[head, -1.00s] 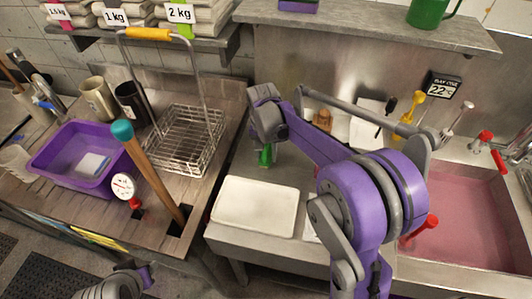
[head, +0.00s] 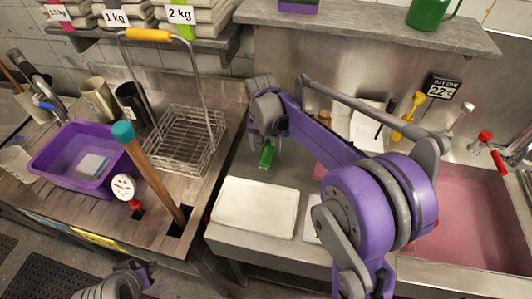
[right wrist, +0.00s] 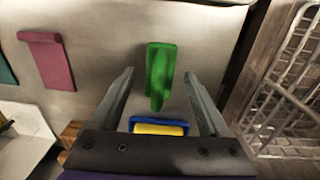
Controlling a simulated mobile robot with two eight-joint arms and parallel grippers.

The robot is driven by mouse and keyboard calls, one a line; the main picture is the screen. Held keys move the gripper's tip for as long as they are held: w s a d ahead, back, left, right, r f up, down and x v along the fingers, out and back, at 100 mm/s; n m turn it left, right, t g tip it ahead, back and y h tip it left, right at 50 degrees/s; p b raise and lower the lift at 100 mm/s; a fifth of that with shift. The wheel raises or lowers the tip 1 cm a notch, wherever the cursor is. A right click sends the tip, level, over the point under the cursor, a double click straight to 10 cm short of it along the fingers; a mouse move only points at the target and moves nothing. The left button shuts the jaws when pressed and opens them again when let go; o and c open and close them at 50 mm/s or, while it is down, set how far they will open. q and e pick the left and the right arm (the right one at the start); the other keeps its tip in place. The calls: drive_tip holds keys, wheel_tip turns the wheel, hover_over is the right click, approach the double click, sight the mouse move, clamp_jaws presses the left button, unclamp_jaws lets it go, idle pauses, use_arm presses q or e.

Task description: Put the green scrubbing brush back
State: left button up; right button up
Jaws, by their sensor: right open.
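The green scrubbing brush (head: 266,156) lies on the steel counter behind the white tray in the head view. In the right wrist view the brush (right wrist: 160,72) is upright in the picture, its handle end toward my palm. My right gripper (right wrist: 159,77) is open and empty, its two fingers appearing on either side of the brush. In the head view my right wrist is over the brush and hides the fingers. Whether the fingertips are level with the brush is unclear. Part of my left arm shows at the bottom left; its gripper is out of view.
A wire basket (head: 184,140), white tray (head: 255,207) and sink with pink liquid (head: 462,220) stand around.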

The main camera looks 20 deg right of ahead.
wheel_tip(320, 180, up, 9)
drive_tip(key=shift+w+a, duration=0.1)
drive_tip(key=shift+a, duration=0.05)
drive_tip(key=shift+s+a+r, duration=0.1)
drive_tip(key=shift+s+r, duration=0.05)
drive_tip(key=shift+s, duration=0.1)
drive_tip(key=s+a+f+n+t, duration=0.1)
drive_tip(key=s+f+n+t, duration=0.1)
drive_tip(key=s, duration=0.5)
drive_tip(key=s+a+f+n+t, duration=0.2)
drive_tip(key=s+f+n, duration=0.1)
drive_tip(key=s, duration=0.4)
drive_tip(key=s+a+f+n+t, duration=0.1)
drive_tip(key=s+f+n+t, duration=0.1)
drive_tip(key=s, duration=0.4)
drive_tip(key=shift+s+a+f, duration=0.1)
drive_tip(key=shift+s+f, duration=0.1)
drive_tip(key=shift+f, duration=0.25)
drive_tip(key=shift+s+a+f, duration=0.1)
drive_tip(key=shift+s+f, duration=0.1)
drive_tip(key=shift+f, duration=0.25)
